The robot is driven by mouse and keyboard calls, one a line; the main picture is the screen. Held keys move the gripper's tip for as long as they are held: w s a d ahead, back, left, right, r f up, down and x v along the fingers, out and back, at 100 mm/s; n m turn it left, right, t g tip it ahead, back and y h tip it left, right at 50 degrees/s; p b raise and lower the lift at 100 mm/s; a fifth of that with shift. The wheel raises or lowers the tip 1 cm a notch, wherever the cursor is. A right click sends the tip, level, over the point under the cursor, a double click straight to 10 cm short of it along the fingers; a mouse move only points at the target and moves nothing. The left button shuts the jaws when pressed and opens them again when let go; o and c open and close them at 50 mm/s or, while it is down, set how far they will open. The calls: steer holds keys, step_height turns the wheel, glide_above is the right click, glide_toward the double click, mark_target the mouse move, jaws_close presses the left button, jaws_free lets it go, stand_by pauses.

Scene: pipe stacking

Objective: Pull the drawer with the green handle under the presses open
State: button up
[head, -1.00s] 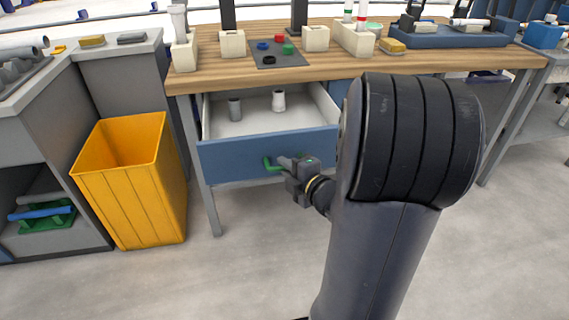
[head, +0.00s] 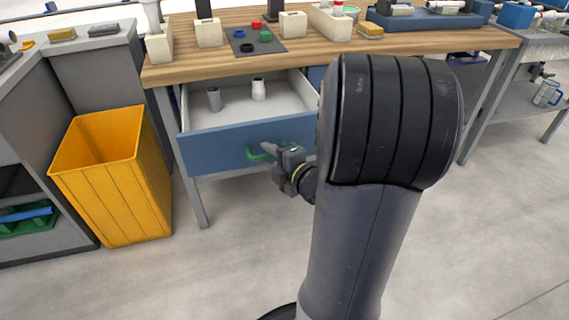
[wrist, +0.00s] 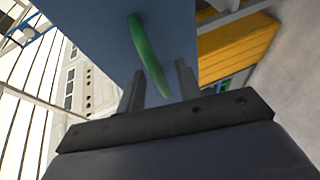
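The blue-fronted drawer (head: 215,152) under the wooden workbench is pulled out, with its white inside showing in the head view. Its green handle (head: 258,156) is on the front panel. My gripper (head: 270,149) is at the handle in the head view. In the wrist view the green handle (wrist: 146,55) runs down between the two fingers of my gripper (wrist: 160,86). The fingers stand apart, with gaps beside the handle, so the gripper looks open around it. My arm hides the right part of the drawer front.
Two short pipe pieces, one grey (head: 214,99) and one white (head: 258,89), stand in the drawer. A yellow bin (head: 112,180) stands left of the workbench (head: 185,68). The floor in front is clear.

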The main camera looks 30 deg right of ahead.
steer(key=p+v, duration=0.2)
steer(key=v, duration=0.7)
steer(key=shift+s, duration=0.4)
steer(key=shift+r, duration=0.1)
steer(key=shift+w, duration=0.1)
steer(key=shift+b+x, duration=1.25)
steer(key=shift+x, duration=4.1)
